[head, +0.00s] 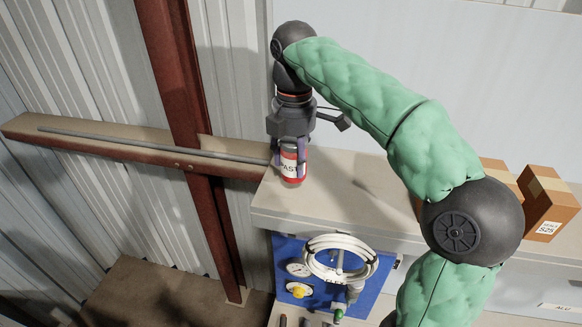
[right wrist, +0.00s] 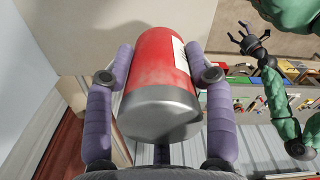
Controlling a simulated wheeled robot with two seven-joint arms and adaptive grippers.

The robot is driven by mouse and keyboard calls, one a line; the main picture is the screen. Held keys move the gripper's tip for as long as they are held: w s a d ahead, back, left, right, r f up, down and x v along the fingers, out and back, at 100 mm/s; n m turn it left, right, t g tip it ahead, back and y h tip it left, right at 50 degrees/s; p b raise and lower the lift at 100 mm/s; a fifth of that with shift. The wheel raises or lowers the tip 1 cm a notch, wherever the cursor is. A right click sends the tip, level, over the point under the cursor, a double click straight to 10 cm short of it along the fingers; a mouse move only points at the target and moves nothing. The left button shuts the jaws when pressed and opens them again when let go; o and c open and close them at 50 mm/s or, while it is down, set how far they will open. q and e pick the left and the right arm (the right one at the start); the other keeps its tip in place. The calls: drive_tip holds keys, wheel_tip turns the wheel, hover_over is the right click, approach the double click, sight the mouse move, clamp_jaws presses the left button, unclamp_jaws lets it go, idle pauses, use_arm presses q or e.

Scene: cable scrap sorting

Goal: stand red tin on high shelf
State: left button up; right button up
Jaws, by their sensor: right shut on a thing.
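My right gripper (head: 291,160) is shut on the red tin (head: 292,178), which has a white label and looks upright. It holds the tin over the left end of the high shelf (head: 350,190); I cannot tell whether the tin's base touches the board. In the right wrist view the tin (right wrist: 160,85) sits between the two purple-padded fingers (right wrist: 165,80), its grey metal end towards the camera. My left gripper (right wrist: 250,42) shows small in the right wrist view, away from the tin, its dark fingers apart and empty.
Cardboard boxes (head: 548,205) stand at the shelf's right, partly behind my right arm. A beam ledge with a rod (head: 130,140) and a rust-red post (head: 185,80) are close at left. A blue panel with a white hose coil (head: 340,258) is below. The shelf's middle looks clear.

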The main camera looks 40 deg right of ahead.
sight(290, 171)
drive_tip(key=shift+w+f, duration=0.45)
drive_tip(key=shift+w+f+p, duration=0.1)
drive_tip(key=shift+f+p, duration=0.4)
drive_tip(key=shift+f, duration=1.2)
drive_tip(key=shift+f, duration=0.1)
drive_tip(key=o, duration=1.4)
drive_tip(key=shift+c, duration=0.2)
wheel_tip(290, 171, up, 12)
drive_tip(key=shift+r, duration=0.1)
